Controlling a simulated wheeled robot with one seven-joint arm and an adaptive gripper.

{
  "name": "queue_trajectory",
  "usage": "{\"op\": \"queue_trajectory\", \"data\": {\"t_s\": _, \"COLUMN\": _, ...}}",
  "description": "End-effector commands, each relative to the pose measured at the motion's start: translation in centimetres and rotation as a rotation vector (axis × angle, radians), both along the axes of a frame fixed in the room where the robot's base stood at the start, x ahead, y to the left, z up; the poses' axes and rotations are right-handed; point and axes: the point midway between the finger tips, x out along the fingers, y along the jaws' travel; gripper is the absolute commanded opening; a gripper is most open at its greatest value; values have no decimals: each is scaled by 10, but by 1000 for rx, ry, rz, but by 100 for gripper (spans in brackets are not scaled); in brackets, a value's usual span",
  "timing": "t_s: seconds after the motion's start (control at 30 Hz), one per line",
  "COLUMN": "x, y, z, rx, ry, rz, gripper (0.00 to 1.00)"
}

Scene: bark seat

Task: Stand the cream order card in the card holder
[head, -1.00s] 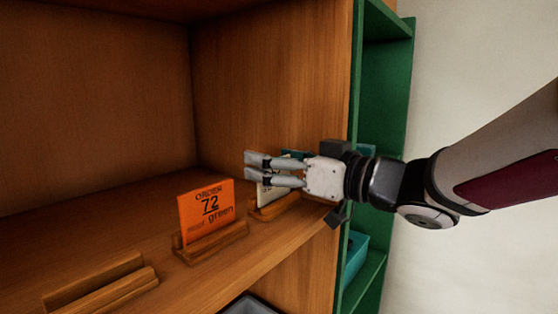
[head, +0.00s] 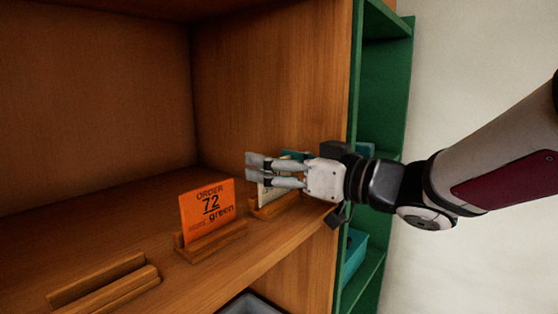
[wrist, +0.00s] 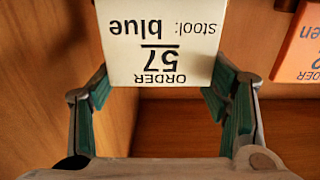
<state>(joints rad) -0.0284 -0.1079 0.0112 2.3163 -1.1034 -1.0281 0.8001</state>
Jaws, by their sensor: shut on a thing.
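The cream order card (wrist: 160,45) reads "ORDER 57 stool: blue" and shows upside down in the wrist view. My gripper (head: 254,169) is shut on it, with a green-padded finger at each side edge of the card. In the head view the cream card (head: 264,196) is mostly hidden behind my fingers. It is upright at the right-hand wooden card holder (head: 274,209) on the shelf. I cannot tell whether its lower edge sits down in the slot.
An orange card (head: 207,209) stands in the middle holder (head: 213,243), close to the left of my gripper. An empty wooden holder (head: 105,283) lies at the front left. The cabinet's side wall (head: 270,80) rises just behind my gripper. The shelf behind the holders is clear.

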Motion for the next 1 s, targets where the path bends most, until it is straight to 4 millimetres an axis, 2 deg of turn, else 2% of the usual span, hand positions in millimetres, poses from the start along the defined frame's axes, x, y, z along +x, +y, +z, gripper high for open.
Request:
{"op": "queue_trajectory", "data": {"t_s": 0.3, "x": 0, "y": 0, "z": -6, "rx": 1, "ry": 1, "rz": 0, "gripper": 55}}
{"op": "queue_trajectory", "data": {"t_s": 0.33, "x": 0, "y": 0, "z": -6, "rx": 0, "ry": 0, "rz": 0, "gripper": 71}}
{"op": "queue_trajectory", "data": {"t_s": 0.43, "x": 0, "y": 0, "z": -6, "rx": 0, "ry": 0, "rz": 0, "gripper": 93}}
{"op": "queue_trajectory", "data": {"t_s": 0.67, "x": 0, "y": 0, "z": -6, "rx": 0, "ry": 0, "rz": -1, "gripper": 93}}
{"op": "queue_trajectory", "data": {"t_s": 0.7, "x": 0, "y": 0, "z": -6, "rx": 0, "ry": 0, "rz": -1, "gripper": 100}}
{"op": "queue_trajectory", "data": {"t_s": 1.0, "x": 1, "y": -1, "z": -5, "rx": 0, "ry": 0, "rz": -4, "gripper": 100}}
